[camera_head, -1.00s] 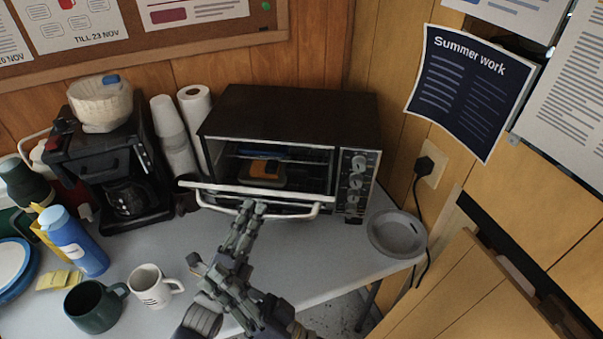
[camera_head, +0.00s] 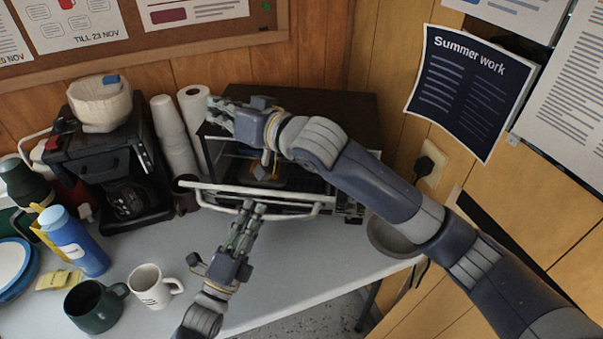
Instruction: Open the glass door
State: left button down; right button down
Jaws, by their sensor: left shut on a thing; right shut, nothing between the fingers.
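The toaster oven (camera_head: 364,103) stands at the back of the table, partly hidden by my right arm. Its glass door (camera_head: 225,187) is tilted down and out from the top, with the front opening showing above it. My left gripper (camera_head: 252,207) is shut on the door's handle (camera_head: 292,213), near the middle of the bar. My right gripper (camera_head: 212,112) is shut and empty, over the oven's top left part. An orange and dark thing inside the oven is mostly hidden behind my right arm.
A coffee maker (camera_head: 83,165), stacked cups (camera_head: 174,143) and a paper roll (camera_head: 194,108) stand left of the oven. A green mug (camera_head: 92,307), a white mug (camera_head: 147,285) and a blue bottle (camera_head: 78,243) stand front left. A grey plate (camera_head: 386,238) lies right.

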pick_arm(q)
jog(key=shift+a, duration=0.1)
pick_arm(e)
jog(key=s+d+m+g+h, duration=0.3)
jog(key=s+d+m+h, duration=0.1)
jog(key=d+h, duration=0.35)
jog(key=s+d+m+g+h, duration=0.35)
jog(key=d+h, duration=0.25)
jog(key=d, duration=0.2)
jog(key=f, duration=0.3)
jog(key=w+f, duration=0.1)
jog(key=f, duration=0.6)
jog(key=shift+w+a, duration=0.1)
jog(key=shift+w, duration=0.15)
jog(key=shift+s+a+f, duration=0.1)
jog(key=shift+s+f, duration=0.3)
jog(key=shift+s, duration=0.1)
jog(key=shift+s+g, duration=0.1)
jog(key=shift+g, duration=0.15)
